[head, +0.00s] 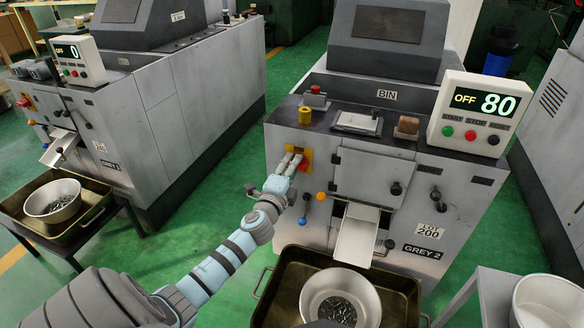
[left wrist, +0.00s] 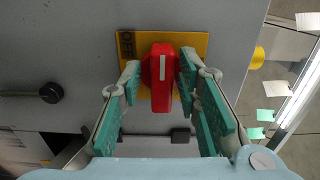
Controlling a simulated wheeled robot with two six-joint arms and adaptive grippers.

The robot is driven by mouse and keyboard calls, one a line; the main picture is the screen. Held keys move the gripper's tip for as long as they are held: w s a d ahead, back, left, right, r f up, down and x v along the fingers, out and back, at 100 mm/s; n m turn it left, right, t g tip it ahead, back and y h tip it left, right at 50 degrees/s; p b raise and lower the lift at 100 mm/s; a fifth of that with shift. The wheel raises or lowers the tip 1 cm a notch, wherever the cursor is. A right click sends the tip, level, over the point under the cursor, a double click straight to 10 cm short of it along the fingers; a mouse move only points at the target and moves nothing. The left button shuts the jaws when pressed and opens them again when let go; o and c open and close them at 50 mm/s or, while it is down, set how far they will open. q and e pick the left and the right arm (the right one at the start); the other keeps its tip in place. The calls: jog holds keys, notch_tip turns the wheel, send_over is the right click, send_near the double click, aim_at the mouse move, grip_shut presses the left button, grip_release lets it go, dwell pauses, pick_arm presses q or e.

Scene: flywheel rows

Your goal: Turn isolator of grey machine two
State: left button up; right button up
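The grey machine two (head: 380,170) stands at centre right, with a GREY 2 plate (head: 424,250) low on its front. Its red isolator (head: 303,162) sits on a yellow plate at the front's left side, partly hidden by my left gripper (head: 293,163). In the left wrist view the red isolator handle (left wrist: 161,85) stands upright in the picture, with a white mark on its upper part. The word OFF shows on the yellow plate (left wrist: 190,42) beside it. My left gripper (left wrist: 160,83) straddles the handle, its green pads close against both sides. My right gripper does not show.
The display (head: 482,112) reads OFF 80. Blue and orange ball knobs (head: 302,221) and a chute (head: 357,235) lie right of and below the isolator. A tray with a metal bowl (head: 340,297) stands below. Another grey machine (head: 160,110) stands left across green floor.

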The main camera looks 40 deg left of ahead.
pick_arm(q)
jog(key=v, duration=1.2)
